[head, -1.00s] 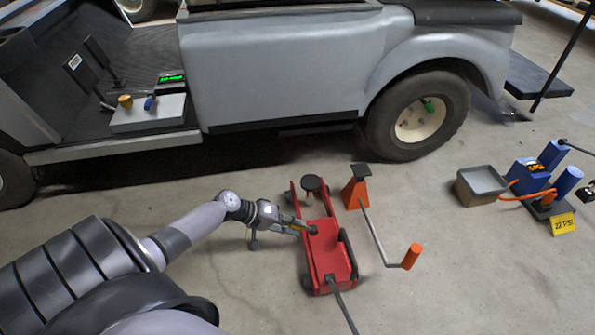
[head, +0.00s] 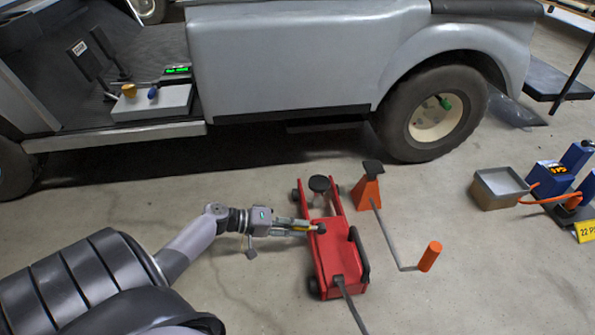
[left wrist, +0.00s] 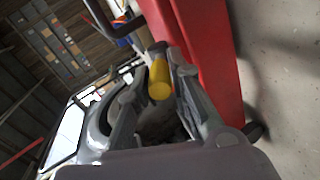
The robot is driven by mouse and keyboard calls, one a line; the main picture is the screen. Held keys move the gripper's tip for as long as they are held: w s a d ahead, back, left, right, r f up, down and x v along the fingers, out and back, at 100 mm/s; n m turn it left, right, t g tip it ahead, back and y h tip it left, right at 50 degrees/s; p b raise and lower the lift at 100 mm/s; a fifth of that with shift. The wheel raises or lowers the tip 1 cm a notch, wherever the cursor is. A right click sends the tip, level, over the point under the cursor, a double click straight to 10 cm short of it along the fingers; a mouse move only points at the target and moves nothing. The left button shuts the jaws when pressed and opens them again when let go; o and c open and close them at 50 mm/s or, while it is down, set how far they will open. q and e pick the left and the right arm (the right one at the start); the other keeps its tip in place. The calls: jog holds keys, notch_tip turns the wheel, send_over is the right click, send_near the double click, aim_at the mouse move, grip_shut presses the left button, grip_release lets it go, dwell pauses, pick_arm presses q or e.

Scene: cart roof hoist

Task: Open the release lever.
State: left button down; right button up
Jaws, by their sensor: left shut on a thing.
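The red floor jack (head: 335,258) stands on the concrete beside the cart, with a round dark saddle (head: 319,184) at its far end. A yellow-ended lever (head: 299,229), seemingly the release lever, sits on the jack's left side. In the left wrist view the yellow end (left wrist: 160,80) lies between my fingers, close to the red jack body (left wrist: 205,60). My left gripper (head: 308,227) reaches in from the left and is shut on this lever. The lever's base is partly hidden by the fingers. My right gripper is not in view.
An orange jack stand (head: 367,189) and a crank with an orange grip (head: 430,256) stand right of the jack. The grey cart (head: 285,60) is behind. A grey-topped box (head: 500,182) and a blue pump (head: 550,176) are at right. The jack's dark handle (head: 352,308) extends toward the front.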

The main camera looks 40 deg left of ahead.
pick_arm(q)
jog(key=shift+f, duration=0.1)
jog(key=c, duration=1.4)
grip_release()
jog(key=shift+c, duration=0.2)
jog(key=v, duration=1.2)
